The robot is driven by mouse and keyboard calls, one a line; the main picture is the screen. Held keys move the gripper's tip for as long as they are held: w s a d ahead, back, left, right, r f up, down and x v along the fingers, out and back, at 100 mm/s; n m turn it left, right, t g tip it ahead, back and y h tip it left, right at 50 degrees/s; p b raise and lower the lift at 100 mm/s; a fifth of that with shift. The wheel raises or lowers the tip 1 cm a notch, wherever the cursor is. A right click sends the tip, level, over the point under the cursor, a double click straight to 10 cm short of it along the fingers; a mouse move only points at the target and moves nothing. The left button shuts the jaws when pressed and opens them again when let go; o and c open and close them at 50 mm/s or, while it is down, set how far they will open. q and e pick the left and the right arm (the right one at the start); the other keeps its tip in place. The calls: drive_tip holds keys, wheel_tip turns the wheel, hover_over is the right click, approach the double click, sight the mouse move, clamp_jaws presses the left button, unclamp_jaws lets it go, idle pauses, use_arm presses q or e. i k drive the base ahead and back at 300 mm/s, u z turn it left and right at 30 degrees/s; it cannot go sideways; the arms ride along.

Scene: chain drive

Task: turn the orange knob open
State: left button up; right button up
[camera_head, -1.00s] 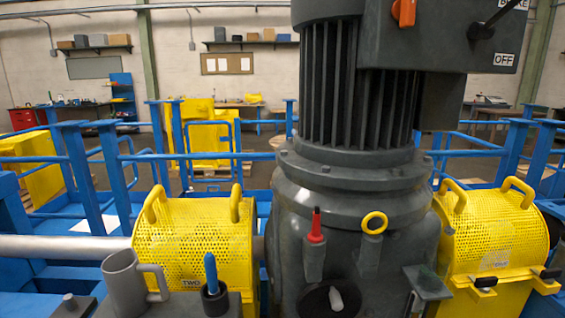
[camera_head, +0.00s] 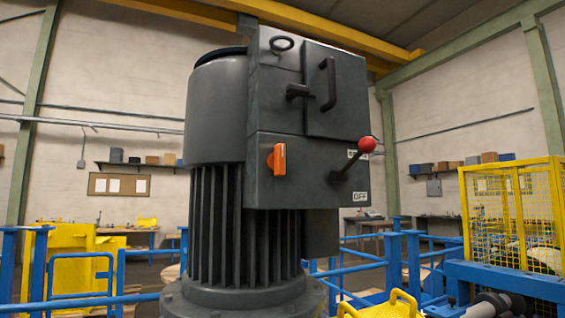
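The orange knob (camera_head: 278,159) sits on the front of a dark grey control box (camera_head: 262,185) mounted on the big motor (camera_head: 216,110). Its orange grip stands upright, with its long side vertical. To its right on the same box is a black lever with a red ball end (camera_head: 366,145), pointing up and right. A white OFF label (camera_head: 360,197) is below the lever, and another label is partly hidden behind the red ball. Neither of my grippers shows in the head view.
Blue railings (camera_head: 400,262) surround the motor. A yellow mesh cage (camera_head: 510,215) stands at the right, and a yellow cover with handles (camera_head: 385,306) is at the bottom. The space directly in front of the box looks clear.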

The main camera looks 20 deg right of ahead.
sight(275, 161)
drive_tip(key=z, duration=2.9)
drive_tip(key=i, duration=3.05)
drive_tip(key=u, duration=3.5)
